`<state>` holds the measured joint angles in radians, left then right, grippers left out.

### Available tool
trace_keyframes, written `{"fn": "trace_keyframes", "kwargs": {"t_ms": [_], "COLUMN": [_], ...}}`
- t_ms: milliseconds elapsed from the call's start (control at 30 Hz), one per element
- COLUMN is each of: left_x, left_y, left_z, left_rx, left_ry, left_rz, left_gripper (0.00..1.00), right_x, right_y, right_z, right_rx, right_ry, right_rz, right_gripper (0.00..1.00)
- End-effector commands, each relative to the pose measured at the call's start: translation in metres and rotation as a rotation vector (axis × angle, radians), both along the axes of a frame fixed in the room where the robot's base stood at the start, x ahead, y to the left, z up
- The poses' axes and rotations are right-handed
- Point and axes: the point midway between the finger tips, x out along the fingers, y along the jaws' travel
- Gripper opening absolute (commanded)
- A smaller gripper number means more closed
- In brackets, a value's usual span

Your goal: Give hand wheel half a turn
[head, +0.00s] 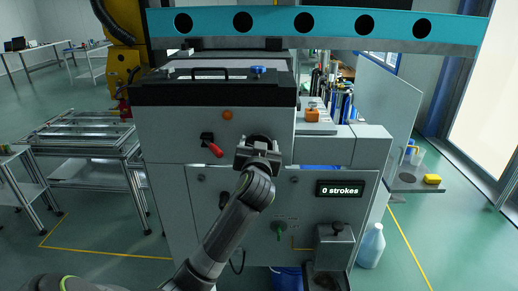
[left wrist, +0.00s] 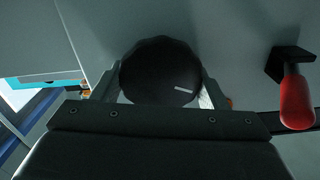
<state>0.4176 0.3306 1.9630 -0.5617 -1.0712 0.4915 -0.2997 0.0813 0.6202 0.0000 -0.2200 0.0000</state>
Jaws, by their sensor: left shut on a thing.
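The hand wheel (left wrist: 158,72) is a dark round knob with a short white mark at its lower right, seen in the left wrist view. In the head view it sits on the front of the grey machine panel (head: 165,130), mostly hidden behind my gripper, with its dark upper rim (head: 259,138) showing. My left gripper (head: 257,152) is at the panel; its fingers lie on both sides of the wheel and are shut on it. It also shows in the left wrist view (left wrist: 158,90). My right gripper is not in view.
A red-handled lever (head: 215,149) sticks out left of the wheel; it also shows in the left wrist view (left wrist: 296,100). An orange button (head: 227,115) is above. A display (head: 339,189) reads "0 strokes". A green knob (head: 279,227) and grey box (head: 334,245) are lower.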

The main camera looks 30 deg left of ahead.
Motion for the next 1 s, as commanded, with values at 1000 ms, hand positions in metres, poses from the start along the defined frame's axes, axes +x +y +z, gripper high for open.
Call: {"fn": "trace_keyframes", "kwargs": {"t_ms": [1000], "left_x": [-0.001], "left_y": [0.002], "left_z": [0.000], "left_rx": [-0.337], "left_ry": [-0.206], "left_rz": [0.000], "left_gripper": [0.45], "right_x": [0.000], "right_y": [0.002], "right_z": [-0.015], "right_rx": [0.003], "right_ry": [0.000], "right_rz": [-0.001], "right_gripper": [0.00]}}
